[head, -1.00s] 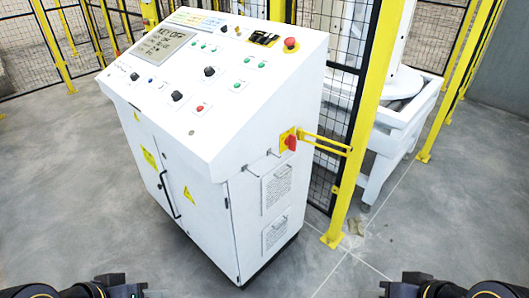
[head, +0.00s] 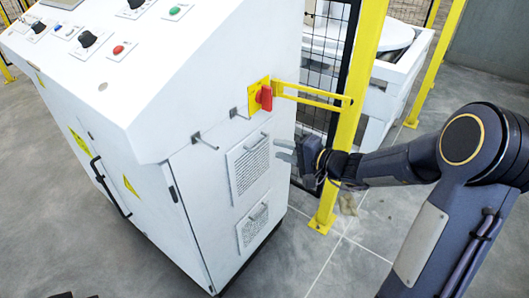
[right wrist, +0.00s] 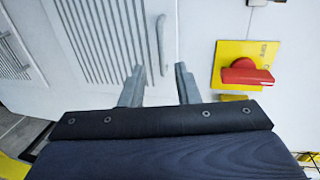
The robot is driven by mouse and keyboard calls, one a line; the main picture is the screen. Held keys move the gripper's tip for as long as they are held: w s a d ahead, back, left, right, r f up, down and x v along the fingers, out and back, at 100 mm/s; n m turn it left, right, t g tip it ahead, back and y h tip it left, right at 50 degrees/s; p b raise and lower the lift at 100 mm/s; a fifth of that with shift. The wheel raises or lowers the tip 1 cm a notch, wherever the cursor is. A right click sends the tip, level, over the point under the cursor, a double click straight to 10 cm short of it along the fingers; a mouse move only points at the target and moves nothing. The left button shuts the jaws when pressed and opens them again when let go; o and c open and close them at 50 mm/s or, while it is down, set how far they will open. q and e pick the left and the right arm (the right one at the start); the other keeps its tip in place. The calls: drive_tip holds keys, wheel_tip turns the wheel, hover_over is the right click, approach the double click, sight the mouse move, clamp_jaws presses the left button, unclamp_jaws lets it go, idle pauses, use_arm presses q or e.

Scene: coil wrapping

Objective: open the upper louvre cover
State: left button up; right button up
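The upper louvre cover (head: 250,170) is a white slatted panel on the cabinet's right side face, flush and closed, with a thin bar handle (head: 257,142) near its top. In the right wrist view the cover (right wrist: 100,40) lies ahead and its handle (right wrist: 161,45) stands upright in the picture. My right gripper (head: 281,150) is close to the right of the cover. In the wrist view its two grey fingers (right wrist: 159,72) are apart and empty, one on each side of the handle in the picture. I cannot tell their distance from it. My left gripper is out of view.
A lower louvre cover (head: 253,228) sits below. Above is a red rotary switch (head: 264,96) on a yellow plate, with metal hooks (head: 204,140) beside it. A yellow bracket (head: 312,94) reaches to the yellow fence post (head: 347,130), close behind my right gripper.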

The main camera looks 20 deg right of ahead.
drive_tip(key=x, duration=0.6)
drive_tip(key=shift+a, duration=0.2)
drive_tip(key=shift+w, duration=0.1)
clamp_jaws()
